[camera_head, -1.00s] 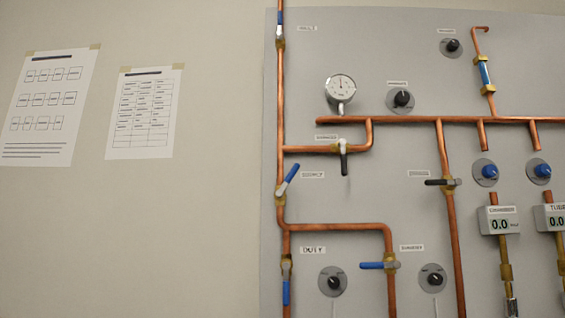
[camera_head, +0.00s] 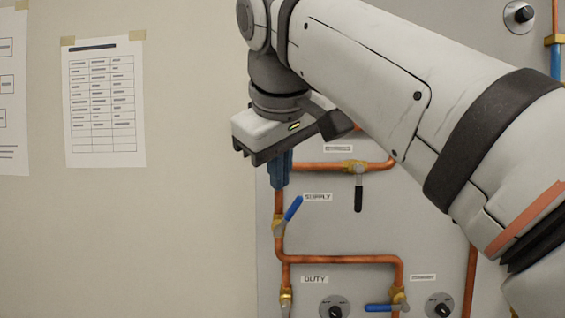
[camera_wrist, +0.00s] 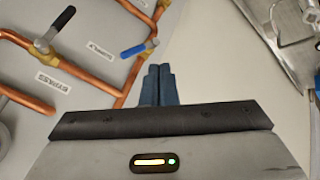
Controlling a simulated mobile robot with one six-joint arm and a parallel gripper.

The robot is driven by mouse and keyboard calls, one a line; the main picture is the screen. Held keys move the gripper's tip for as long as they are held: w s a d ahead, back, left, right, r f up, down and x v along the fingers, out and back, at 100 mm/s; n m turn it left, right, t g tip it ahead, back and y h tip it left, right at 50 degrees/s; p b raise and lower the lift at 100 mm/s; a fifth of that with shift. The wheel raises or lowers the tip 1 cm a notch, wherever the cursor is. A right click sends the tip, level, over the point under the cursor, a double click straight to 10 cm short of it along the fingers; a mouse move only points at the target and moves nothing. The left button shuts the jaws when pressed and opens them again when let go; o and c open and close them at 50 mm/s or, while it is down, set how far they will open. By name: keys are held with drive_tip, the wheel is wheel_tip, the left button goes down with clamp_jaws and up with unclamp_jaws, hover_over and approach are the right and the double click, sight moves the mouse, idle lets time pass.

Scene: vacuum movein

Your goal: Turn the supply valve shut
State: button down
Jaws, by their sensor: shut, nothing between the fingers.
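The supply valve has a blue lever (camera_head: 293,208) on a brass body (camera_head: 279,226) in the left copper pipe, left of the SUPPLY label. The lever slants up and to the right, off the line of the vertical pipe. My gripper (camera_head: 279,184) is above the valve in the head view, its blue fingers together and pointing down, with nothing between them. The wrist view shows the fingers (camera_wrist: 158,84) apart from the supply lever (camera_wrist: 133,51), which lies beyond them and slightly left. My arm hides much of the upper panel.
A black-handled bypass valve (camera_head: 358,190) is at right. A blue-handled valve (camera_head: 380,307) and a dial (camera_head: 335,308) sit below. The wrist view shows a metal frame (camera_wrist: 285,40) at upper right.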

wheel_tip(320, 180, up, 3)
approach(288, 213)
wheel_tip(288, 213, down, 4)
drive_tip(key=a, duration=0.2)
drive_tip(key=shift+w+d+f+p, duration=0.2)
drive_tip(key=shift+w+d, duration=0.3)
drive_tip(key=shift+w, duration=0.4)
drive_tip(key=shift+w+d+f+p, duration=0.15)
drive_tip(key=shift+w+d, duration=0.35)
drive_tip(key=shift+w, duration=0.35)
